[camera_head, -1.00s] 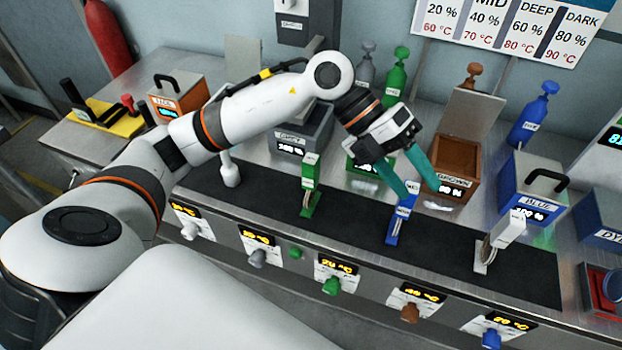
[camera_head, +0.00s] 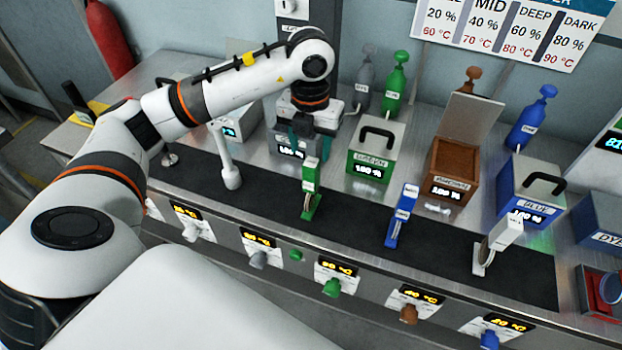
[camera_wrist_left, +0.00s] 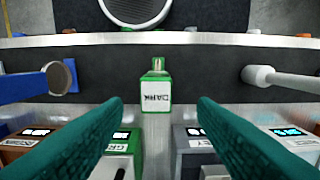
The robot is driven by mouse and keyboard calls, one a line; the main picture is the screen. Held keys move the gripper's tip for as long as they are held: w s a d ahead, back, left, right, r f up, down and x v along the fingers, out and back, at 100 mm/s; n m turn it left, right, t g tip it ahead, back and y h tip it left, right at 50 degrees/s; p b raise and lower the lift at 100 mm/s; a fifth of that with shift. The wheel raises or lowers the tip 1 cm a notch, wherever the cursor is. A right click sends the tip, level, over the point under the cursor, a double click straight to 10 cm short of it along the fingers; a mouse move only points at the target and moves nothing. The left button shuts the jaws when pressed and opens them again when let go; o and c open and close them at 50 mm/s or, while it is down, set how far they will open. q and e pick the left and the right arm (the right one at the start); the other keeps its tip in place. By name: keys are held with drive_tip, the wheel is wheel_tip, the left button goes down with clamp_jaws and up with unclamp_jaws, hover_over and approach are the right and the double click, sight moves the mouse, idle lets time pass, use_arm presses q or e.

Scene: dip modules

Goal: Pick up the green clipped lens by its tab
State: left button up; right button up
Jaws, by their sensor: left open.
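The green clipped lens (camera_head: 311,190) stands upright on the dark strip along the front of the bench, its white-labelled tab at the top. In the left wrist view the green clipped lens (camera_wrist_left: 156,90) is near the middle, label facing up, just ahead of and between the finger tips. My left gripper (camera_head: 304,148) is just behind the tab in the head view, its teal fingers partly hidden. In the wrist view the left gripper (camera_wrist_left: 162,104) is open and empty. Whether a finger touches the tab cannot be told. My right gripper is not in view.
A blue clipped lens (camera_head: 402,215) and a white one (camera_head: 497,242) stand to the right on the strip. A white upright handle (camera_head: 226,160) stands to the left. Behind are the green box (camera_head: 376,155), the open brown box (camera_head: 452,170) and the blue box (camera_head: 530,190).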

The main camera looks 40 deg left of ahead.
sight(311, 162)
use_arm(q)
drive_tip(key=f, duration=0.1)
drive_tip(key=f+p, duration=0.1)
drive_tip(key=f, duration=0.1)
drive_tip(key=shift+s+d+f+p, duration=0.15)
drive_tip(key=shift+d+f+p, duration=0.1)
drive_tip(key=shift+f+p, duration=0.15)
drive_tip(key=shift+f, duration=0.65)
clamp_jaws()
